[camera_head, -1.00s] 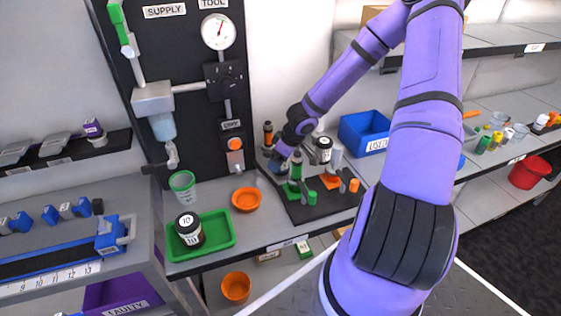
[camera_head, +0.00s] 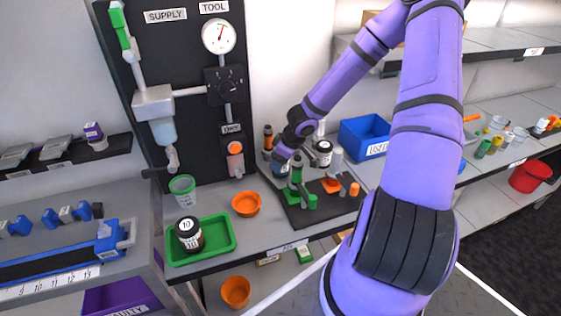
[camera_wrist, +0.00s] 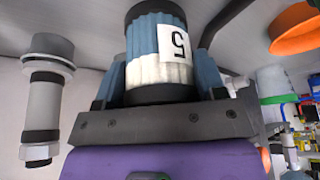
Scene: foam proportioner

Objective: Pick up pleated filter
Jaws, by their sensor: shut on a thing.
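The pleated filter (camera_wrist: 145,40) fills the upper middle of the wrist view. It is a ribbed cylinder, blue and white, with black end caps and a white label reading 5, upside down in the picture. My gripper (camera_wrist: 160,78) is shut on it, with a blue finger on each side. In the head view my gripper (camera_head: 283,154) is at the back of the counter, left of a dark jar with a white label and above the black mat. The filter is small and partly hidden there.
The black mat (camera_head: 322,213) carries green and orange fittings close to my gripper. A green tray (camera_head: 215,252) holds a jar marked 10 (camera_head: 187,232). An orange bowl (camera_head: 246,204) and a blue bin (camera_head: 350,145) stand nearby. A metal fitting (camera_wrist: 42,100) shows left of the filter.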

